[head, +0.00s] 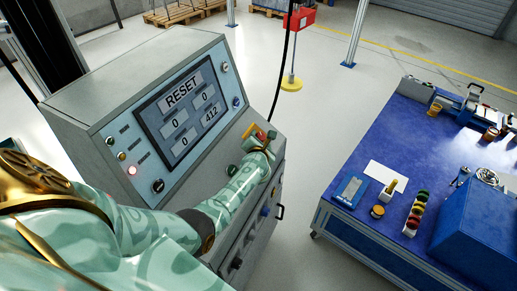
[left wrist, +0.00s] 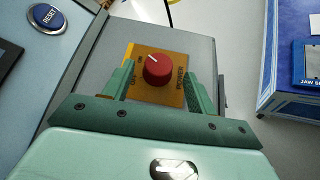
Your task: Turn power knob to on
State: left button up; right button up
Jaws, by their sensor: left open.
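The power knob (left wrist: 158,69) is a red round knob on a yellow plate (left wrist: 143,92) in the left wrist view. Its white mark points up and to the left. My left gripper (left wrist: 157,82) is open, with one finger on each side of the knob and gaps between fingers and knob. In the head view, my left gripper (head: 261,139) is at the right end of the grey console (head: 143,63), over the yellow plate. The knob is mostly hidden there. My right gripper is not in view.
A blue RESET button (left wrist: 47,17) is at upper left in the wrist view. A blue workbench (head: 345,215) with tools stands at right; grey floor lies between.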

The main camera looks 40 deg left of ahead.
pick_arm(q)
jog(key=p+v, duration=0.9)
jog(key=v, duration=0.6)
jog(key=shift+s+r, duration=0.1)
